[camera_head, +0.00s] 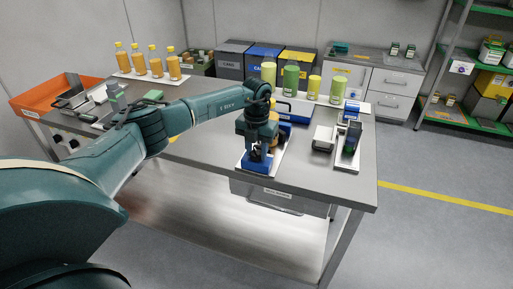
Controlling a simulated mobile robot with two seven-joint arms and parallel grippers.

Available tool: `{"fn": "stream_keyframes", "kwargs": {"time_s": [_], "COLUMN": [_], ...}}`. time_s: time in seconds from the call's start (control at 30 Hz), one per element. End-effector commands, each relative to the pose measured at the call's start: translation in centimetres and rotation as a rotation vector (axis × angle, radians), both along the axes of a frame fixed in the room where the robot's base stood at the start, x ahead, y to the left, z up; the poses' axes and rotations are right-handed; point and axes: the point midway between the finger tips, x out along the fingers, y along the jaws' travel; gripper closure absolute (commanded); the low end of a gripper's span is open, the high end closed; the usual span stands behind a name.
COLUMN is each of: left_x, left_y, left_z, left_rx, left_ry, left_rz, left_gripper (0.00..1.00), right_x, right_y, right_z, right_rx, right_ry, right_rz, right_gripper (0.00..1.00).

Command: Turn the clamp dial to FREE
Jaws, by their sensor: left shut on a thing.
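My left arm reaches across the bench from the left. My left gripper (257,154) points down over a small blue unit (246,164) on a white plate (270,170) near the bench's front edge. The gripper is shut on a small part at this unit, seemingly the clamp dial. The fingers hide most of it, so its marks and setting cannot be read. My right gripper is not in view.
Yellow and green cylinders (291,80) stand behind the gripper. Orange bottles (155,66) stand at the back left, beyond my arm. The bench's front right corner (350,190) is clear.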

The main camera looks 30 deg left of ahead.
Motion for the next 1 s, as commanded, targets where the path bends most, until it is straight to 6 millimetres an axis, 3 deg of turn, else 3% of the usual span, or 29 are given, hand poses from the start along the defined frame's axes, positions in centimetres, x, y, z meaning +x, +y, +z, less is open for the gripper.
{"fn": "stream_keyframes", "kwargs": {"time_s": [0.77,0.8,1.0], "left_x": [0.06,0.06,0.04], "left_y": [0.04,0.04,0.04], "left_z": [0.09,0.09,0.06], "left_rx": [0.0,0.0,0.0], "left_ry": [-0.002,-0.002,-0.002], "left_rz": [0.102,0.102,0.101], "left_gripper": [0.89,0.64,0.48], "right_x": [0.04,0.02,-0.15], "right_y": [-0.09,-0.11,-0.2], "right_z": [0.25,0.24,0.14], "right_rx": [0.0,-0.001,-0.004], "right_ry": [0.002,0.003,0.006], "right_rz": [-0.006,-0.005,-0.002], "right_gripper": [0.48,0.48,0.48]}}
